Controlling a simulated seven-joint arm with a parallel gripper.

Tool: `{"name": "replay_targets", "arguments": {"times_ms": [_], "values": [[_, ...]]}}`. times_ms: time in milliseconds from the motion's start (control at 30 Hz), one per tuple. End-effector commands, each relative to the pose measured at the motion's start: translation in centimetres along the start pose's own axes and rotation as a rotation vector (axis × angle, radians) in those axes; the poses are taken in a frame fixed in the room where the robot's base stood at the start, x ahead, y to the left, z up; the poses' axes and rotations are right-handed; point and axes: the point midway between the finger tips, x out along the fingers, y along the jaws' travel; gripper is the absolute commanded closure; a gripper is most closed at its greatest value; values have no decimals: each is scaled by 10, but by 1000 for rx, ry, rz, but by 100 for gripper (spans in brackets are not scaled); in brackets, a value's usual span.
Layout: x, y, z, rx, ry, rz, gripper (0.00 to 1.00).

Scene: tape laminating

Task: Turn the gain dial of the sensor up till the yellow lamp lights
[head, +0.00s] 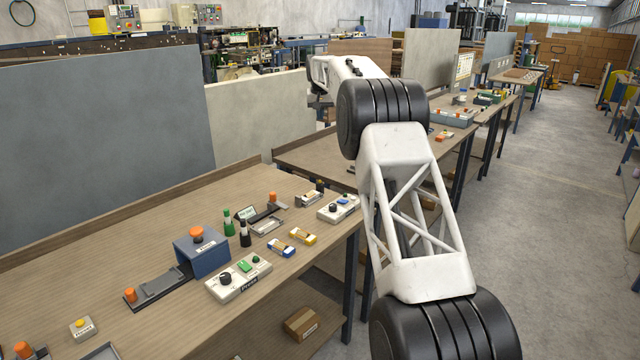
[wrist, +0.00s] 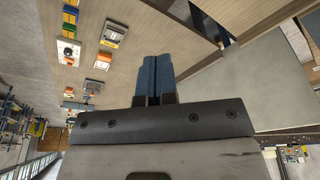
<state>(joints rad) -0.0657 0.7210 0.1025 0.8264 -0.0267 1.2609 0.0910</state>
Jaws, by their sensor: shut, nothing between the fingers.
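My gripper (wrist: 153,78) shows in the wrist view with its two blue fingers pressed together and nothing between them. It is held in the air, apart from the table and the devices. In the head view my arm hides much of it. A pale box with a black dial and a green button (head: 238,280) stands near the table's front edge. Another pale box with a black dial and a blue button (head: 338,207) is at the table's far right end. Small blue (head: 281,247) and yellow (head: 302,236) modules lie between them. I cannot tell which is the sensor, nor make out a lit yellow lamp.
A blue box with an orange knob (head: 203,252) stands left of the modules, beside green and black bottles (head: 228,223). A second table continues beyond. The wooden tabletop (head: 110,245) is clear at back left.

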Motion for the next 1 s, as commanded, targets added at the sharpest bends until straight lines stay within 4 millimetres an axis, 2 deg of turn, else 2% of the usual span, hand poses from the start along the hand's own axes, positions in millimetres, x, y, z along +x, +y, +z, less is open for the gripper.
{"name": "replay_targets", "arguments": {"times_ms": [500,733,867,1000], "values": [[0,0,0,0,0,0,98],[9,2,7,-12,-11,0,63],[29,6,24,-38,-37,-1,43],[62,12,56,-82,-78,-4,41]]}}
